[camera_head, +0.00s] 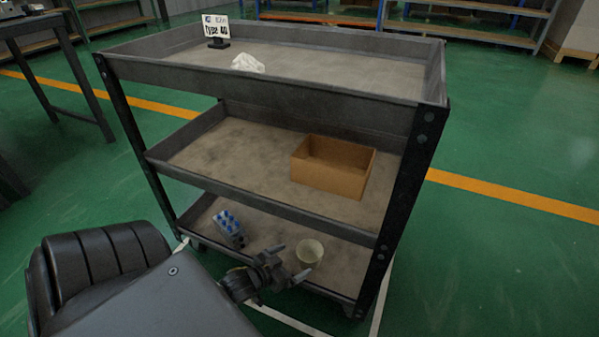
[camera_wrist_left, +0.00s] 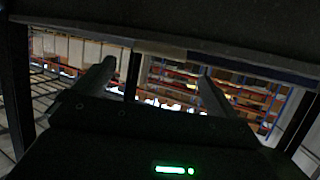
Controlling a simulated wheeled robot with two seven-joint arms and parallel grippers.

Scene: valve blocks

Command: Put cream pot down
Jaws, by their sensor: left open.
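The cream pot (camera_head: 310,252) is on the bottom shelf (camera_head: 342,270) of the grey cart, near its front edge and right of the middle. It looks upright, with its open mouth showing. My left gripper (camera_head: 292,260) reaches in from the left, just left of the pot. Its fingers are apart, and in the left wrist view nothing shows between the fingertips (camera_wrist_left: 156,80). I cannot tell whether a finger touches the pot. The pot does not show in the left wrist view. My right gripper is not in view.
A block with blue parts (camera_head: 228,226) is on the bottom shelf, left of my gripper. An open cardboard box (camera_head: 333,174) stands on the middle shelf above. A white cloth-like item (camera_head: 247,64) and a sign (camera_head: 216,28) are on top. A cart post (camera_head: 402,200) stands at right.

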